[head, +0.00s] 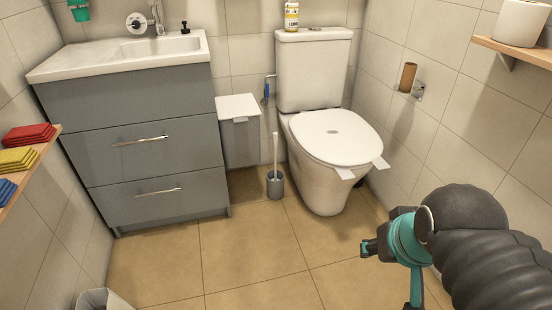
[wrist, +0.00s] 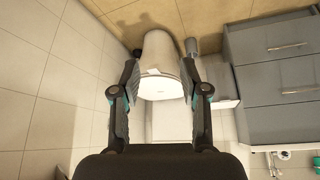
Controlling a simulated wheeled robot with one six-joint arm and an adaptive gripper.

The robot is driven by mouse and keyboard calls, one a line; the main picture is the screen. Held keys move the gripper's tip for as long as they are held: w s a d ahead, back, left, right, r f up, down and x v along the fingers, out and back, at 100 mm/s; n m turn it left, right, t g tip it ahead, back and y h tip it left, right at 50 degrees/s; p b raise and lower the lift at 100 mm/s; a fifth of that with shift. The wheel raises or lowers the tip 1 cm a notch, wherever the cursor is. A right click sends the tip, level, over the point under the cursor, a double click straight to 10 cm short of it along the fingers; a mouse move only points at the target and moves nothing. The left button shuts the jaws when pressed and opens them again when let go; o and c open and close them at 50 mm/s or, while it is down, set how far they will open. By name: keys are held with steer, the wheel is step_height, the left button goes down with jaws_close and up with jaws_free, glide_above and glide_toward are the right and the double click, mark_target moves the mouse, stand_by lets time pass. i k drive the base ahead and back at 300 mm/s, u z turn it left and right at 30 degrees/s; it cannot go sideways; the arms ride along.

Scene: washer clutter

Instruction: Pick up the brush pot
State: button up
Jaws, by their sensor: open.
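The brush pot (head: 275,187) is a small grey cylinder on the tiled floor, between the vanity and the toilet. A white-handled brush (head: 275,150) stands upright in it. In the wrist view the picture is upside down, and the pot (wrist: 192,46) shows just beyond the right finger, partly hidden. My gripper (head: 368,248) is at the lower right in the head view, well apart from the pot. In the wrist view my gripper (wrist: 161,60) has its fingers wide apart with nothing held between them; the toilet shows beyond the gap.
The white toilet (head: 325,140) stands right of the pot. A lidded bin (head: 239,130) is behind it, and the grey vanity (head: 150,140) is to the left. A wall shelf (head: 510,50) juts out at the upper right. The floor in front is clear.

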mark_target(275, 190)
steer(key=u, duration=0.05)
steer(key=i, duration=1.45)
steer(key=u, duration=0.05)
